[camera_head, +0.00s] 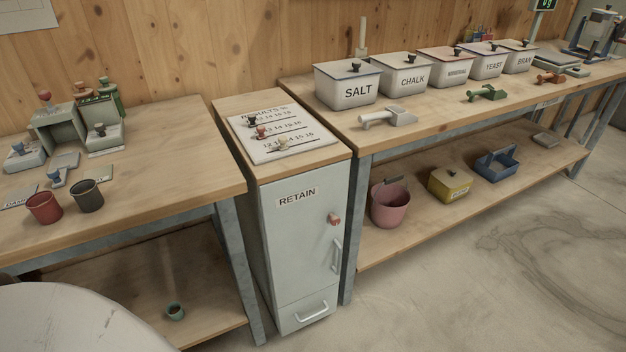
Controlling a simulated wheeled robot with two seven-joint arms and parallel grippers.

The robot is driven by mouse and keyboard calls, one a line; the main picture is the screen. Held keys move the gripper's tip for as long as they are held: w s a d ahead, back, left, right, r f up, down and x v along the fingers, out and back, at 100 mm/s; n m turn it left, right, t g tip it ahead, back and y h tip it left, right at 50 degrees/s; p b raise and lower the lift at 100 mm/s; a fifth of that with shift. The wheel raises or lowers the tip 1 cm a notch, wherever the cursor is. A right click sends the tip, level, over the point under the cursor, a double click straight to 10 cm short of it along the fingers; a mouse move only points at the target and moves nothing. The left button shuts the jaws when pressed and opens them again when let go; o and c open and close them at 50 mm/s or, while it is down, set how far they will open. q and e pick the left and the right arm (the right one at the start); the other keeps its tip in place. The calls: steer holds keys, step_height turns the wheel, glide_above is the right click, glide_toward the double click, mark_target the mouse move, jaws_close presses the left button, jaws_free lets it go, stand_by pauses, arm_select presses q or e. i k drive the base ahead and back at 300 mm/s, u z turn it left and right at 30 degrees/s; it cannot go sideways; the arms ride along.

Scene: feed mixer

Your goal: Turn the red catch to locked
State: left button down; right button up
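The red catch (334,219) is a small knob on the front of the grey-white RETAIN cabinet (290,240), right of the label and above the vertical door handle (337,256). The cabinet door looks closed. The catch is too small in this view to read whether it stands at locked or unlocked. Neither of my grippers shows in the head view.
A results board (282,133) with small knobs lies on the cabinet top. Benches stand on both sides, with lidded bins such as SALT (347,84) on the right one. A pink bucket (390,205) stands on the lower shelf. The floor before the cabinet is clear.

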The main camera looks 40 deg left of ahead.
mark_target(335, 220)
steer(key=u, duration=1)
steer(key=k, duration=0.4)
steer(key=i, duration=0.95)
steer(key=u, duration=0.45)
